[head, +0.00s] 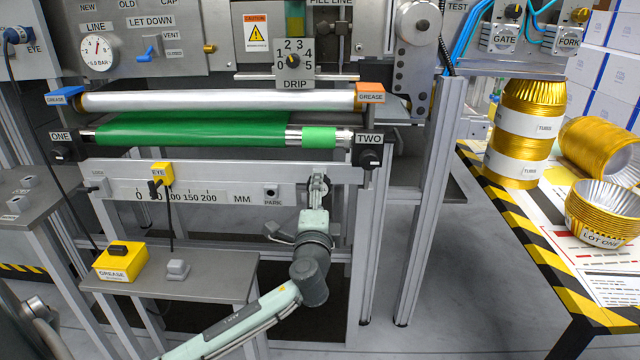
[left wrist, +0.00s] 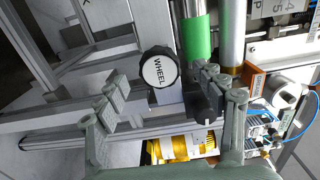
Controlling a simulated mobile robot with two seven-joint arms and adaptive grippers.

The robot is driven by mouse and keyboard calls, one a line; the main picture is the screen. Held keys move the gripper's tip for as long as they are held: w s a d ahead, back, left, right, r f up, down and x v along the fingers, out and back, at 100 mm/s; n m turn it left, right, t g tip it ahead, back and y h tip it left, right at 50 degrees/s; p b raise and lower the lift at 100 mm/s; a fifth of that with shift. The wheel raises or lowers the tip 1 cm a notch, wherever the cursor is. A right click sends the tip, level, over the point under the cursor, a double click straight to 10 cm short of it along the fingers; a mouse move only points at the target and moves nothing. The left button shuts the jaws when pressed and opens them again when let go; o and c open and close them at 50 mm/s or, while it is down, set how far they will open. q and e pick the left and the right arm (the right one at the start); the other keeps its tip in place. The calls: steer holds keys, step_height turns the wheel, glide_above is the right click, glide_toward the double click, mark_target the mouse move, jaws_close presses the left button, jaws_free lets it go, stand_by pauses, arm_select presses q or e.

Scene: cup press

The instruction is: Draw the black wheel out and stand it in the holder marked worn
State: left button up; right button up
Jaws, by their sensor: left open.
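The black wheel (left wrist: 145,56) shows in the left wrist view as a round black knob with a white face reading WHEEL. My left gripper (left wrist: 164,84) is open, with one finger on either side of the wheel in the picture. The wheel looks to be beyond the fingertips, and I see no contact. In the head view my left gripper (head: 317,190) is upright at the right end of the rail, below the green belt. I cannot make out the wheel there. No holder marked worn is readable in either view. My right gripper is not in view.
A grey shelf (head: 215,287) carries the yellow GREASE box (head: 120,262). Gold cups stand on the right table (head: 500,193).

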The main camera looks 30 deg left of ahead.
arm_select(q)
steer(key=shift+v, duration=3)
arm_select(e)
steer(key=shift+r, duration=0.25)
arm_select(q)
steer(key=shift+f, duration=0.1)
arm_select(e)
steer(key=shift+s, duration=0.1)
